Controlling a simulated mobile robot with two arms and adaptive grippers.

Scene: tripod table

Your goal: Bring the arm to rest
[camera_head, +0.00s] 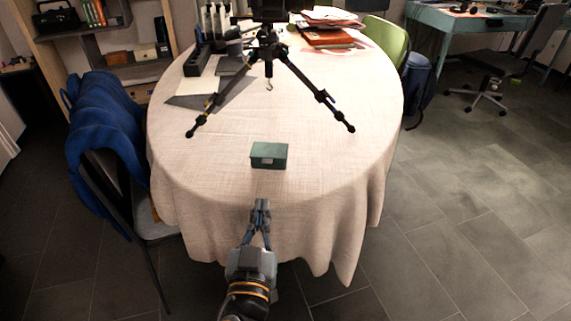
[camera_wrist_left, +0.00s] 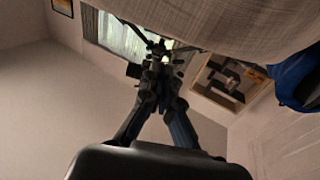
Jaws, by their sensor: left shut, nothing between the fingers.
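My left gripper (camera_head: 261,208) is in front of the near edge of the round table in the head view. Its fingers are shut and hold nothing. In the left wrist view the closed fingertips (camera_wrist_left: 157,62) point away from the camera, with the cloth-covered table above them in the picture. A small dark green box (camera_head: 269,155) sits on the tablecloth just beyond the gripper, apart from it. My right gripper does not show in either view.
The table (camera_head: 230,180) has a pale cloth hanging over its edge. A black tripod (camera_head: 268,65) stands on it, with papers and books (camera_head: 328,36) behind. A chair with a blue jacket (camera_head: 105,135) is on the left. The grey floor (camera_head: 470,220) on the right is clear.

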